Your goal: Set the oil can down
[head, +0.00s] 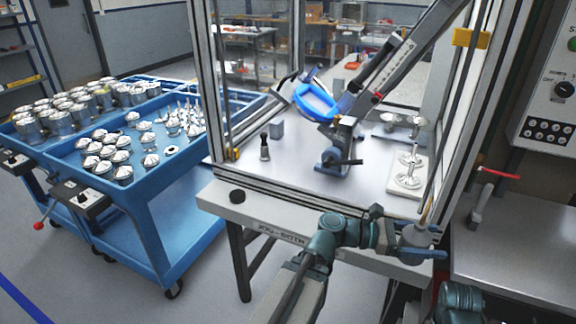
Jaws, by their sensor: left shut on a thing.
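The oil can (416,236) is a small grey can with a thin spout rising from its top. It is at the lower right of the head view, by the front right corner of the framed workstation. My left gripper (422,252) is shut on the can, with a blue finger across its lower body. The can looks upright. The gripper hides part of it, and I cannot tell whether its base touches a surface. A teal part of my right arm shows at the bottom right, but its gripper is not in view.
A grey bench (520,255) with a red-handled tool (484,195) is at the right. Frame posts stand close by. Blue carts (150,205) with housings stand left.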

